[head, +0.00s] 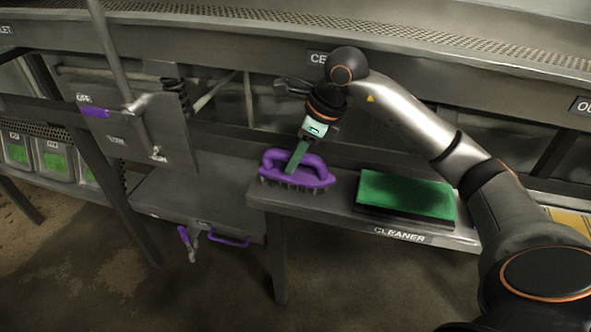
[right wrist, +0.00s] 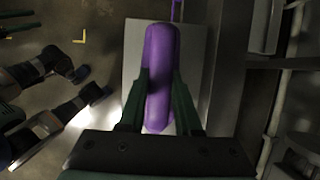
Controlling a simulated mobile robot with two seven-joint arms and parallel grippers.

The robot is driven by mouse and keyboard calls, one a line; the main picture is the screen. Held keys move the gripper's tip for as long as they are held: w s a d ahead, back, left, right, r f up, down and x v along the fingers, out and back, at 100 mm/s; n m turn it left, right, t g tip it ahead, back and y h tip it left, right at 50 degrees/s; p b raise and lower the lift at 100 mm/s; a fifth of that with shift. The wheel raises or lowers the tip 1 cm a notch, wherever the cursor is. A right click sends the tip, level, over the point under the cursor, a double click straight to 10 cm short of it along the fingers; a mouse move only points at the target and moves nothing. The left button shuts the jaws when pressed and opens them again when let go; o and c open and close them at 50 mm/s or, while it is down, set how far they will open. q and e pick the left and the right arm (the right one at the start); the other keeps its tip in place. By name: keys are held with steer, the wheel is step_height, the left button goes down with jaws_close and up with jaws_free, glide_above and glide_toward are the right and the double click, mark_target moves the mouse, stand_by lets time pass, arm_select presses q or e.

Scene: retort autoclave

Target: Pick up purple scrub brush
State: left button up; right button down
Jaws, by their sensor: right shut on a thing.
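The purple scrub brush (head: 313,179) has a looped handle and dark bristles. It is upright at the left end of the metal shelf (head: 338,207) marked CLEANER, bristles down; I cannot tell whether they touch the shelf. My right gripper (head: 296,160) reaches down onto the handle. In the right wrist view, the two green fingers (right wrist: 158,100) are shut on both sides of the purple handle (right wrist: 160,55). The bristles are hidden there. My left gripper is not seen in the head view.
A green pad (head: 405,194) lies on the shelf just right of the brush. A panel with a lever (head: 140,125) stands to the left. A metal box with purple handles (head: 200,205) is low at left. A metal beam runs behind the shelf.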

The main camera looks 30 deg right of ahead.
steer(key=shift+r, duration=0.1)
stand_by(0.3)
steer(key=shift+r, duration=0.55)
steer(key=v, duration=0.3)
steer(key=s+v, duration=0.1)
steer(key=v, duration=0.3)
steer(key=shift+s, duration=0.25)
steer(key=s+d+r+b, duration=0.2)
steer(key=s+r, duration=0.3)
steer(key=s, duration=0.4)
steer(key=shift+s+d, duration=0.2)
steer(key=shift+d, duration=0.7)
steer(key=shift+r, duration=0.1)
steer(key=c, duration=1.2)
jaws_free()
jaws_close()
